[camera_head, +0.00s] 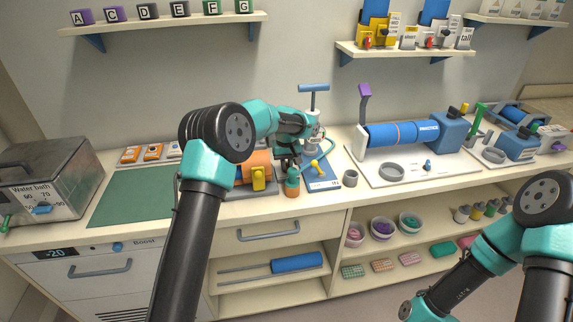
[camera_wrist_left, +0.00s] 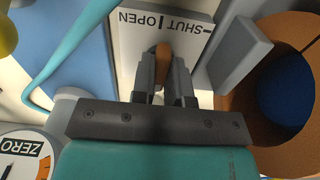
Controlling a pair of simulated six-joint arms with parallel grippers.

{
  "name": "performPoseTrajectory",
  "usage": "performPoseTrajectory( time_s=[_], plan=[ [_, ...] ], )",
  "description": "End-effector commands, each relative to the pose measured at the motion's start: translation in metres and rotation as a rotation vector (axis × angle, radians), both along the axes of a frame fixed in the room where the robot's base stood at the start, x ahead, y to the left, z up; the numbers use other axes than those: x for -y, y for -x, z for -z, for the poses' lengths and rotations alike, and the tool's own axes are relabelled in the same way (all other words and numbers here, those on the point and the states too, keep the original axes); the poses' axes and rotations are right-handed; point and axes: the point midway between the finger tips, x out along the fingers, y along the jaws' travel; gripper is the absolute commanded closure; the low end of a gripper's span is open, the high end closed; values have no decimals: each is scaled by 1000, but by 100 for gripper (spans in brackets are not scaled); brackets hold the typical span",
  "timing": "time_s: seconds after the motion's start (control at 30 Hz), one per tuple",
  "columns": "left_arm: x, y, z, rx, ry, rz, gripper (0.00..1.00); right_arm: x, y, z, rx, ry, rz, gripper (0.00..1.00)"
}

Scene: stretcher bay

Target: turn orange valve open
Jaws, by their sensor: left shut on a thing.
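The orange valve handle (camera_wrist_left: 163,52) shows end-on in the left wrist view, between the two dark fingers of my left gripper (camera_wrist_left: 164,88). The gripper is shut on it. The handle sits in front of a white plate (camera_wrist_left: 135,45) lettered SHUT and OPEN, close to the dividing mark between the words. In the head view my left gripper (camera_head: 288,158) reaches down beside the blue pump stand (camera_head: 322,180), and the valve is hidden there. My right arm shows at the lower right, but its gripper is out of the picture.
A teal hose (camera_wrist_left: 62,50) and a ZERO gauge (camera_wrist_left: 22,152) are close by. The green mat (camera_head: 130,195) is clear.

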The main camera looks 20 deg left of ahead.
Motion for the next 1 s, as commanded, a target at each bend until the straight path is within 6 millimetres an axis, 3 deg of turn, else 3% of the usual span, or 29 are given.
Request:
performPoseTrajectory(
  time_s=[0.27, 0.3, 0.57, 0.83, 1.0],
  plan=[
    [0, 0, -1, 2, -1, 3, 100, 0, 0, 0, 0, 0, 0, 100],
    [0, 0, -1, 2, -1, 3, 85, 0, 0, 0, 0, 0, 0, 100],
    [0, 0, 0, 1, 0, 2, 61, 0, 0, 0, 0, 0, 0, 100],
    [0, 0, -1, 1, 0, 1, 61, 0, 0, 0, 0, 0, 0, 100],
    [0, 0, -12, 2, 0, 1, 61, 0, 0, 0, 0, 0, 0, 100]
  ],
)
